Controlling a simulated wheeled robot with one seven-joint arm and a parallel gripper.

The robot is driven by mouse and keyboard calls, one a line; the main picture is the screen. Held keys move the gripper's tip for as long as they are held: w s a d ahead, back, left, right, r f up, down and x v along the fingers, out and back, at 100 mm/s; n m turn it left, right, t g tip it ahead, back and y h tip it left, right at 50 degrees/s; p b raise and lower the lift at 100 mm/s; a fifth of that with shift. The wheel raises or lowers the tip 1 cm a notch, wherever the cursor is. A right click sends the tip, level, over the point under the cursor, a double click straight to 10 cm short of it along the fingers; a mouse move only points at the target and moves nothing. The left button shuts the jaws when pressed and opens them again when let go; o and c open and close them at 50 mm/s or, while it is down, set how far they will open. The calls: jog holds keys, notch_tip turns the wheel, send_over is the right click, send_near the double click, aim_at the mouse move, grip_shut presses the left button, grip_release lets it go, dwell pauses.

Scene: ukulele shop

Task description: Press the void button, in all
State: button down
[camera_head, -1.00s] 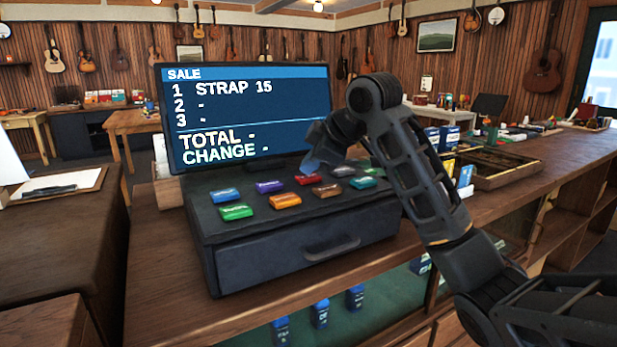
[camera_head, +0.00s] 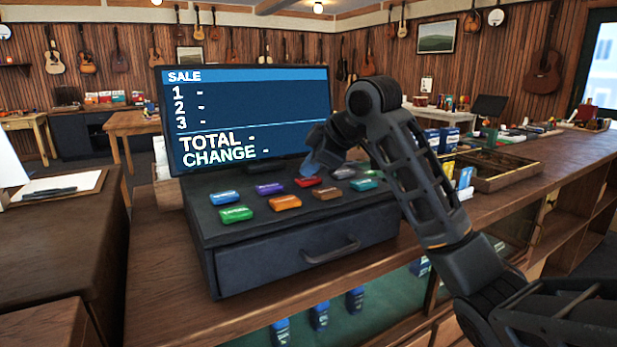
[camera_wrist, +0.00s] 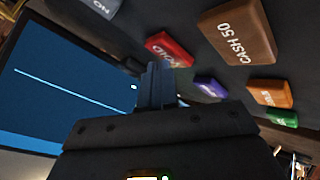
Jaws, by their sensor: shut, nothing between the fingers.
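The red void button (camera_head: 308,181) is in the back row on top of the dark cash register (camera_head: 290,255). In the wrist view the red button (camera_wrist: 170,48) shows part of its VOID label. My gripper (camera_head: 311,168) is shut and empty, its tips just over the red button. In the wrist view the fingertips (camera_wrist: 155,72) overlap the button's near edge; I cannot tell whether they touch it. The sale screen (camera_head: 245,115) shows dashes on lines 1, 2 and 3, and dashes for total and change.
Close around the red button are a brown CASH 50 button (camera_head: 327,192), a purple button (camera_head: 269,188), an orange button (camera_head: 284,202) and a grey button (camera_head: 343,171). The screen stands just behind. An open wooden tray (camera_head: 495,172) lies on the counter at right.

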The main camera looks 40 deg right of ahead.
aim_at(311, 180)
jog(key=shift+r+p, duration=0.4)
jog(key=shift+r, duration=0.25)
notch_tip(311, 180, up, 5)
jog(key=p, duration=0.4)
dwell(0.9)
